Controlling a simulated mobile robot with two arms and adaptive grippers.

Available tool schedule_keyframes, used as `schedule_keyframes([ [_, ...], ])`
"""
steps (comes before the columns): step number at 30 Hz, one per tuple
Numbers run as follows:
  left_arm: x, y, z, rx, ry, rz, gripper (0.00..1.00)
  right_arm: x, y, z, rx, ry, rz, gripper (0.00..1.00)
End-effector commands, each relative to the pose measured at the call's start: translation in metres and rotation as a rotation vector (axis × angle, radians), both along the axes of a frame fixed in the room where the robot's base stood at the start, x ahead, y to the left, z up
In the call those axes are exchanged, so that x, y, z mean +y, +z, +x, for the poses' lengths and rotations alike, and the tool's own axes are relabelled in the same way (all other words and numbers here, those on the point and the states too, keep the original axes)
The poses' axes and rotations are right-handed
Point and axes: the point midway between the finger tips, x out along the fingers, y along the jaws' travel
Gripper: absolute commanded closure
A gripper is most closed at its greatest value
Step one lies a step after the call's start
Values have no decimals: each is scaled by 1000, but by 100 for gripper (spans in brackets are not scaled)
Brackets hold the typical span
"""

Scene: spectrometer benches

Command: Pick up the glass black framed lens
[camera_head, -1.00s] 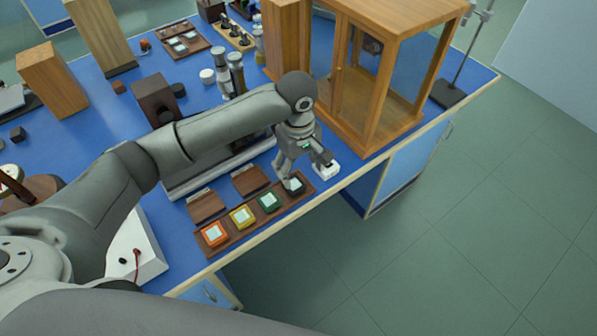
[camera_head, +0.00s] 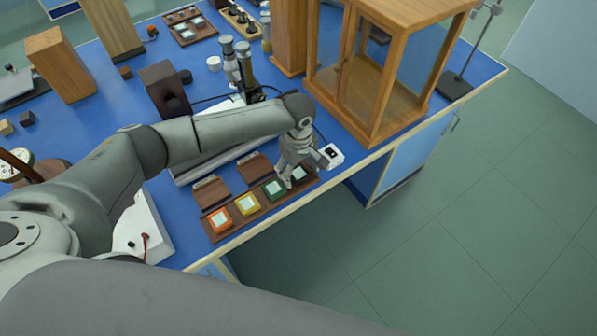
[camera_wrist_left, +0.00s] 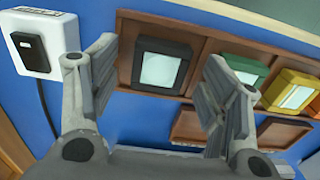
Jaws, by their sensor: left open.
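The glass black framed lens (camera_wrist_left: 161,66) sits in the end compartment of a wooden tray (camera_wrist_left: 208,45), with a pale square glass in a black frame. In the head view the lens (camera_head: 299,173) is partly covered by my left gripper (camera_head: 305,172), which is above that end of the tray. In the left wrist view my left gripper (camera_wrist_left: 155,80) is open, with one finger on each side of the lens. Its right finger shows close to the lens; I cannot tell whether it touches. The fingers hold nothing. My right gripper is not in view.
Green (camera_head: 275,189), yellow (camera_head: 247,204) and orange (camera_head: 220,220) framed lenses share the tray. A white box with a black socket (camera_head: 331,155) stands just beyond it. A wooden glass-sided case (camera_head: 372,125) stands behind. The bench's front edge is close to the tray.

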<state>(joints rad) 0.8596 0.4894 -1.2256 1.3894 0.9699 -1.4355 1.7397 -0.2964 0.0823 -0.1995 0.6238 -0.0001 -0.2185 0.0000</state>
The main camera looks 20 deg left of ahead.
Motion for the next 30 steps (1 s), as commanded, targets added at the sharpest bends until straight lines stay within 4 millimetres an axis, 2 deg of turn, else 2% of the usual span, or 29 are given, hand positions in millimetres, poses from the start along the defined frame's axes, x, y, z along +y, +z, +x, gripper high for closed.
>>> schedule_keyframes([
  [8,0,-5,0,-1,-1,0,30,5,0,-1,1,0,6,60],
  [20,0,-5,0,-1,0,0,79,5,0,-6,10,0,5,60],
  [30,0,-2,1,-2,0,0,79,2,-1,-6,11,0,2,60],
])
